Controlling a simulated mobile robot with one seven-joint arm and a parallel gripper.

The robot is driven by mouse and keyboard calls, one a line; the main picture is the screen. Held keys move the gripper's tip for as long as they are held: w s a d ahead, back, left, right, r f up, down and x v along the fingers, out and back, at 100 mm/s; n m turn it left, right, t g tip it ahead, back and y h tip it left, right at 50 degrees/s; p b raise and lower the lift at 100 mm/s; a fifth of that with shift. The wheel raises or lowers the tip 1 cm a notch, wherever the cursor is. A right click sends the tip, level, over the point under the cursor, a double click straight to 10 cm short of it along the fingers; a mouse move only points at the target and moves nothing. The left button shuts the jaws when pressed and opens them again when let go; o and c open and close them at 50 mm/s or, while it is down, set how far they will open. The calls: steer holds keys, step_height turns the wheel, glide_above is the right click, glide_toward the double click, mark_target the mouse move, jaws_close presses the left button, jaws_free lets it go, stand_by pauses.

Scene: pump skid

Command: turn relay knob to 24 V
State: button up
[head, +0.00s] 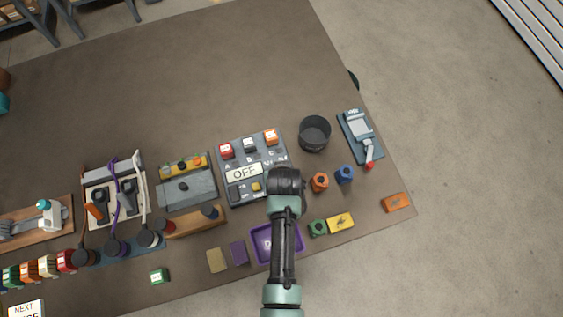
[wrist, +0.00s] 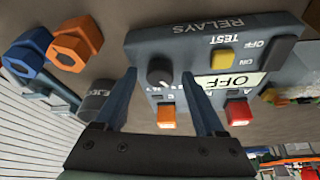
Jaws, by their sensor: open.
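The relay box (head: 235,190) is grey-blue and lies below the middle of the head view. It fills the top of the wrist view (wrist: 140,42), with "RELAYS" upside down. The black relay knob (wrist: 160,70) is on its face, between and just beyond my fingertips in the picture. Its pointer setting is too small to read. A display (wrist: 232,83) beside it reads "OFF". My gripper (wrist: 159,74) is open and empty, its two blue fingers either side of the knob; contact does not show. In the head view my gripper (head: 287,178) covers the box's lower right corner and hides the knob.
The box carries a yellow test button (wrist: 222,60), a dark on/off switch (wrist: 282,50), an orange relay (wrist: 166,116) and a red relay (wrist: 238,112). A black bin (head: 314,134) and orange and blue nuts stand to the right. A purple tray (head: 262,247) lies below my arm.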

steer(key=shift+c, duration=0.4)
jaws_close()
steer(key=m+h, duration=0.1)
steer(key=m, duration=0.1)
steer(key=m+h, duration=0.1)
steer(key=m, duration=0.2)
steer(key=shift+w+a+m, duration=0.1)
steer(key=shift+a+m, duration=0.1)
steer(key=shift+m, duration=0.1)
steer(key=m+g+h+b, duration=0.1)
steer(key=m, duration=0.2)
steer(key=shift+b, duration=0.35)
steer(key=shift+a+m+g+h+b, duration=0.1)
steer(key=shift+m+g+h+b, duration=0.45)
steer(key=shift+m, duration=1.05)
